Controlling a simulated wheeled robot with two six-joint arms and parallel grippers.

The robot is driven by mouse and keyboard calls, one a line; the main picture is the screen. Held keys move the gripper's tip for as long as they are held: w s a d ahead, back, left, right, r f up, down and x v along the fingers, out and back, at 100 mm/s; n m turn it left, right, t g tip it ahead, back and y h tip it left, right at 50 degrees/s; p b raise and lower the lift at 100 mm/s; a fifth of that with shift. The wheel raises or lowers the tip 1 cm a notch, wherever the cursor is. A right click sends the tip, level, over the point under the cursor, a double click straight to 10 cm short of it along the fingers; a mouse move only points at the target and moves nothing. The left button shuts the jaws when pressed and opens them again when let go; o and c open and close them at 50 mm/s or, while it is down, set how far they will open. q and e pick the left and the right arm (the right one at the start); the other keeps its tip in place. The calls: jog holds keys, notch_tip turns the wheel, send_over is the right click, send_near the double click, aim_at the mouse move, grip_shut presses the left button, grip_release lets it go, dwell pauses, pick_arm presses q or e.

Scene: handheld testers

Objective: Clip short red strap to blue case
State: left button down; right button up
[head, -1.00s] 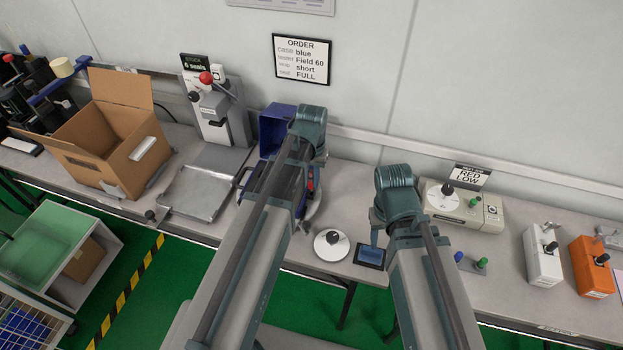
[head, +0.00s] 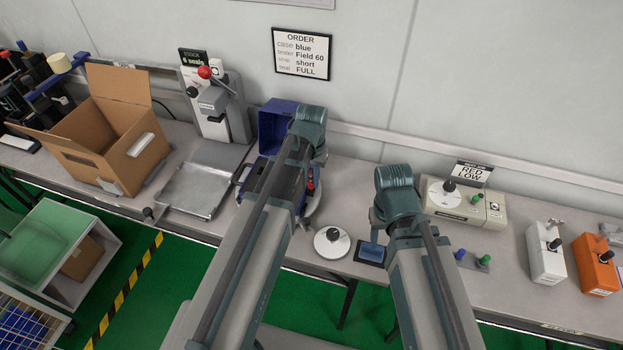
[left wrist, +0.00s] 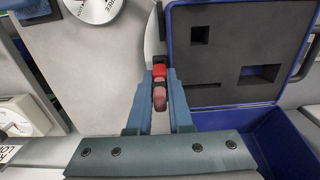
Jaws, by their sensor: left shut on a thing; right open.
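The blue case (head: 278,128) stands open on the bench with its lid raised, partly hidden behind my left arm. In the left wrist view its black foam bed (left wrist: 215,75) with cut-outs is at the right, and the inside of the blue lid (left wrist: 285,150) at lower right. My left gripper (left wrist: 160,92) is shut on a short red strap (left wrist: 159,71), beside the case's near side edge. I cannot tell whether the strap touches the case. In the head view a bit of red shows past my left arm. My right gripper (head: 371,244) is open, mostly hidden by its arm.
A white dial disc (head: 332,242) lies between my arms. A metal tray (head: 190,190) and a press (head: 215,110) stand left of the case, with a cardboard box (head: 105,140) further left.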

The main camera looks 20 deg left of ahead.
pick_arm(q)
jog(key=shift+f+b, duration=0.6)
jog(key=shift+f, duration=0.05)
pick_arm(e)
jog(key=shift+f, duration=0.7)
jog(key=shift+r, duration=0.1)
pick_arm(q)
jog(key=c, duration=0.8)
grip_release()
jog(key=shift+o, duration=0.2)
jog(key=shift+r, duration=0.15)
notch_tip(320, 180, up, 14)
jog(key=p, duration=1.4)
jog(key=shift+f, duration=0.2)
pick_arm(e)
notch_tip(320, 180, up, 14)
